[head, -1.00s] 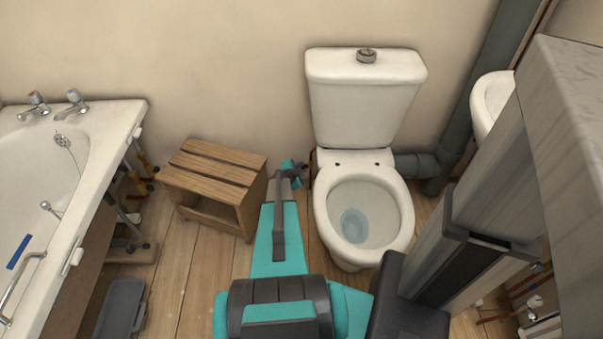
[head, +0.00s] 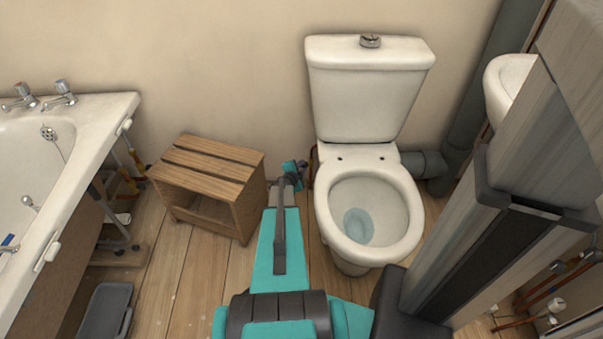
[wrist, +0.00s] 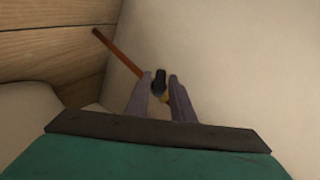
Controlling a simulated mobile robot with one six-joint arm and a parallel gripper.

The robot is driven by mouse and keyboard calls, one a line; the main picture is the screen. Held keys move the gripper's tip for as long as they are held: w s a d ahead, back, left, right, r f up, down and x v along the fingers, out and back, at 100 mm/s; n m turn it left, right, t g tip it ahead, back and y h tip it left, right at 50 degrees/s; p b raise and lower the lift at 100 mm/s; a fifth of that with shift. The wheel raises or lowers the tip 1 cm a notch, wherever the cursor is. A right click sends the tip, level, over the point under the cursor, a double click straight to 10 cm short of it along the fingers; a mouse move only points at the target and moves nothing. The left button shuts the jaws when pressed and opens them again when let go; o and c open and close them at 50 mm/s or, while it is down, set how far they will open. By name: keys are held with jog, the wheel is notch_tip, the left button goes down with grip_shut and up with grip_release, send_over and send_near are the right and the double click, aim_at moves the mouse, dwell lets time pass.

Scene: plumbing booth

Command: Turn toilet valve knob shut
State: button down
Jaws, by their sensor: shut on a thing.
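In the wrist view, the valve knob (wrist: 160,80) is a small dark, rounded piece on a copper pipe (wrist: 116,51) that runs up to the left. A bit of brass-coloured fitting shows just behind the right finger. My gripper (wrist: 160,88) has one finger on each side of the knob and is shut on it. In the head view, my gripper (head: 301,169) is low beside the left side of the toilet (head: 370,90), close to the wall. The knob is too small and covered to make out there, and its turn angle cannot be told.
A slatted wooden stool (head: 205,185) stands close to the left of my arm. The bath (head: 85,130) is at the far left, with a grey tray (head: 104,312) on the floor beside it. A grey waste pipe (head: 425,163) and a basin (head: 507,85) are at the right.

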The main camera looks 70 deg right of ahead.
jog(key=shift+s+a+f+m+t+h+b, duration=0.15)
jog(key=shift+m+h+b, duration=0.15)
jog(key=shift+b, duration=1.45)
jog(key=shift+d+f+m+t+h+b, duration=0.15)
jog(key=shift+h+b, duration=0.15)
jog(key=shift+b, duration=1.45)
jog(key=shift+s+a+m+t+h+b, duration=0.1)
jog(key=shift+m+h+b, duration=0.2)
jog(key=shift+b, duration=1.45)
jog(key=m+h+b, duration=0.1)
jog(key=b, duration=0.4)
jog(key=shift+t, duration=0.4)
jog(key=shift+f+m+t+h+b, duration=0.1)
jog(key=shift+m+t+h+b, duration=0.2)
jog(key=shift+m+h+b, duration=0.7)
jog(key=c, duration=1.7)
grip_release()
jog(key=shift+c, duration=0.2)
jog(key=shift+a+p, duration=0.1)
jog(key=shift+p, duration=0.2)
